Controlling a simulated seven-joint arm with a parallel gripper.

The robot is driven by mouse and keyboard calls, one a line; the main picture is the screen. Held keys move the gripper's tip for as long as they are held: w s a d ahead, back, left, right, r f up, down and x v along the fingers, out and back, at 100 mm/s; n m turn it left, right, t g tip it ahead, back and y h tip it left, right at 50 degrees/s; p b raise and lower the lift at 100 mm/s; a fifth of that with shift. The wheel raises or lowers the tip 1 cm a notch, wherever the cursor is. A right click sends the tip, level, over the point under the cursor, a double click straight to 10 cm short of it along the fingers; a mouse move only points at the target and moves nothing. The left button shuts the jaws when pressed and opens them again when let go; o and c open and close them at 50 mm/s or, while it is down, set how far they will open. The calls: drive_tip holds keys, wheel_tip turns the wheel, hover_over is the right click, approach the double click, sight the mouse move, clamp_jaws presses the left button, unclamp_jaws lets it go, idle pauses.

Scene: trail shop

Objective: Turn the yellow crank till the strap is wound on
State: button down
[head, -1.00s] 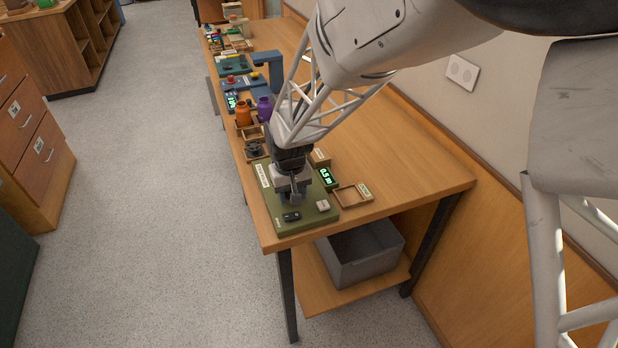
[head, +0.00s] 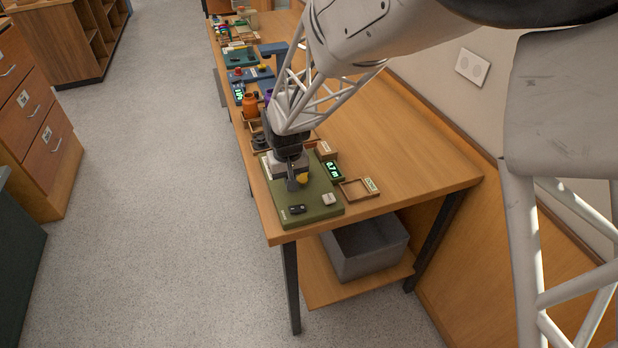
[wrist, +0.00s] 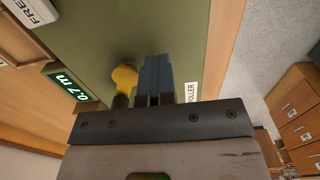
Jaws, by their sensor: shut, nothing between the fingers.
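The yellow crank (head: 302,178) shows as a round knob on the green board (head: 318,212), partly behind my gripper. In the wrist view the yellow crank (wrist: 124,78) lies just left of my fingers, with a short yellow stem running down behind the gripper body. My gripper (head: 292,185) points down over the board. Its fingers (wrist: 155,72) are shut together with nothing between them, beside the knob; I cannot tell whether they touch it. A small display (head: 333,170) with green digits reads 0.7 m. The strap and the roller are hidden from these views.
On the board's front are a black part (head: 297,209) and a pale block (head: 328,199). A wooden tray (head: 356,189) sits to its right. Other stations and an orange jar (head: 250,105) stand farther back along the bench. The bench's right side is bare.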

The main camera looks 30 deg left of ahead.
drive_tip(key=shift+w+a, duration=0.3)
drive_tip(key=shift+a, duration=0.25)
drive_tip(key=shift+w+a, duration=0.3)
drive_tip(key=shift+w, duration=0.2)
drive_tip(key=shift+w+a, duration=0.25)
drive_tip(key=shift+w, duration=0.2)
drive_tip(key=c, duration=1)
unclamp_jaws()
drive_tip(key=shift+r, duration=0.1)
wheel_tip(320, 180, up, 7)
idle(0.5)
idle(0.4)
